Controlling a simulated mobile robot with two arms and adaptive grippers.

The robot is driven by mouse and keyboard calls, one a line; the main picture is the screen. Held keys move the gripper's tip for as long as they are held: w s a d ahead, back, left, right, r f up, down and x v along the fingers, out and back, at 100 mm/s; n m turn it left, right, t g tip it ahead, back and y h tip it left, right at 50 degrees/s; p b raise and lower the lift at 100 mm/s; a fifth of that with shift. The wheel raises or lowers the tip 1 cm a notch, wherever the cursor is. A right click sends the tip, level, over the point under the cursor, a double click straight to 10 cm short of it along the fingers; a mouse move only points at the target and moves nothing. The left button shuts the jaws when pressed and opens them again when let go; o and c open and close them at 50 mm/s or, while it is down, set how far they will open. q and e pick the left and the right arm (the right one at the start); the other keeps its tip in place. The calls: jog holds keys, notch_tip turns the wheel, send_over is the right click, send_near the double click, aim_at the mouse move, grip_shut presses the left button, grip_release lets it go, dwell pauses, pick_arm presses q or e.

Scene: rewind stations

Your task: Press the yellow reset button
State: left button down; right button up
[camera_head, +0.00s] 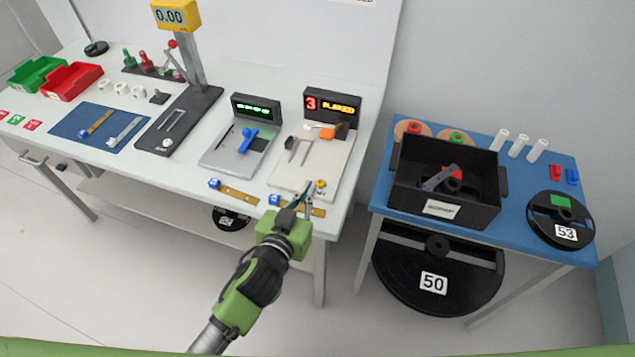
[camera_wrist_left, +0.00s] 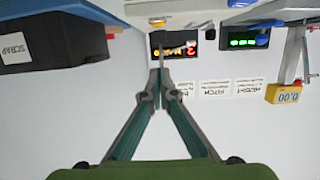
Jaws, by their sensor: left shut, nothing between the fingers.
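The yellow reset button (camera_head: 321,184) sits at the front right corner of the white station plate (camera_head: 285,180). A small yellow part at that plate's edge also shows in the upside-down left wrist view (camera_wrist_left: 157,21). My left gripper (camera_head: 307,190) is shut and empty, with its fingertips just left of the button in the head view. I cannot tell whether they touch the plate or hover in front of it. In the left wrist view the two fingers meet at their tips (camera_wrist_left: 160,76). My right gripper is in neither view.
A display (camera_head: 332,104) stands behind the plate. A grey station (camera_head: 225,150) with a blue lever is to its left. A brass strip with a blue knob (camera_head: 274,200) lies along the table's front edge. A blue table (camera_head: 385,185) with a black bin (camera_head: 415,200) stands right, across a gap.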

pick_arm(q)
send_over(318, 192)
jog(key=shift+f+p, duration=0.45)
jog(key=shift+f, duration=0.3)
notch_tip(318, 192, down, 3)
jog(key=shift+f+b, duration=0.35)
jog(key=shift+f, duration=0.3)
